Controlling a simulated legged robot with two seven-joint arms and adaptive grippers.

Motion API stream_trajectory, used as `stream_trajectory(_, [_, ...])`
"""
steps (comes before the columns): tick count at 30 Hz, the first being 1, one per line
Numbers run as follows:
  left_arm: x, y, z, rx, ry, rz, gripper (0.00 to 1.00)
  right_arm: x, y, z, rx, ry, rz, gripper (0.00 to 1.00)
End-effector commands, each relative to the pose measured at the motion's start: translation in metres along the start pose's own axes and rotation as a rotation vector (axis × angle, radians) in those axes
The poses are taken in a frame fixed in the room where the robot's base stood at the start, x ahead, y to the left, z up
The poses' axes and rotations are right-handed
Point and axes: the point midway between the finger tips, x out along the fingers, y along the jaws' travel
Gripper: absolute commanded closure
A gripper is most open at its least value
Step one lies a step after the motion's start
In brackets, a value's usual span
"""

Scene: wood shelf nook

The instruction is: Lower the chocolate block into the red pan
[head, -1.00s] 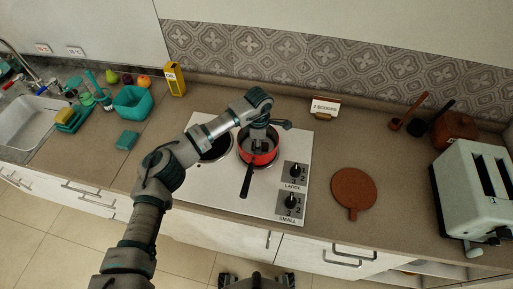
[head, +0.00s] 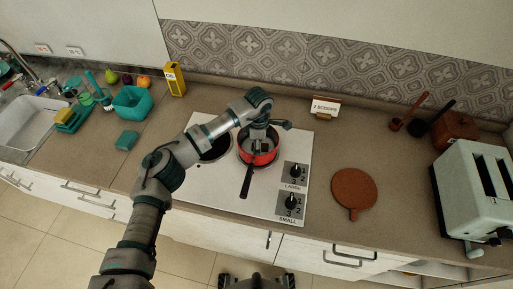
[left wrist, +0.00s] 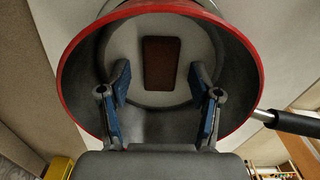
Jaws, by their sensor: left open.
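The red pan (head: 260,158) stands on the white cooktop with its black handle toward me. In the left wrist view the pan's red rim (left wrist: 70,60) surrounds the view of its inside. The chocolate block (left wrist: 160,63), a brown rectangle, lies flat on the pale bottom of the pan. My left gripper (left wrist: 160,85) reaches down into the pan with its two blue-padded fingers apart. The fingers are on either side below the block in the picture, and no contact shows. In the head view my left gripper (head: 262,146) hides part of the pan's inside. My right gripper is not seen.
The cooktop (head: 228,190) has two knobs at its right and a second burner left of the pan. A sign reading "2 SCOOPS" (head: 325,106) stands behind. A round brown board (head: 353,188) and a toaster (head: 475,195) are to the right. A teal bin (head: 132,101) is left.

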Motion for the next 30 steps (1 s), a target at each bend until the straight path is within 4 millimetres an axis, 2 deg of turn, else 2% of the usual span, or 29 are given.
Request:
stream_trajectory(12, [-0.085,0.002,0.001,0.0,0.0,0.004,0.36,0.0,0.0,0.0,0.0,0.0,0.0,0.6])
stream_trajectory(15, [-0.1,0.002,0.001,-0.001,0.001,0.003,0.36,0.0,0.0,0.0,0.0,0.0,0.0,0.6])
stream_trajectory(20, [-0.113,0.001,0.001,-0.001,0.001,0.0,0.36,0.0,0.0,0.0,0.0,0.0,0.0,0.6])
stream_trajectory(26, [-0.115,0.001,0.001,0.0,0.001,0.0,0.36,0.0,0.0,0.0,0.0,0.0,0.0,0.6])
stream_trajectory(28, [-0.12,0.001,0.001,0.0,0.001,0.002,0.36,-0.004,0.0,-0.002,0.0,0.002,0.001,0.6])
stream_trajectory(30, [-0.134,0.0,0.001,0.0,0.001,0.008,0.36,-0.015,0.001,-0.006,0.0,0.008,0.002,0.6])
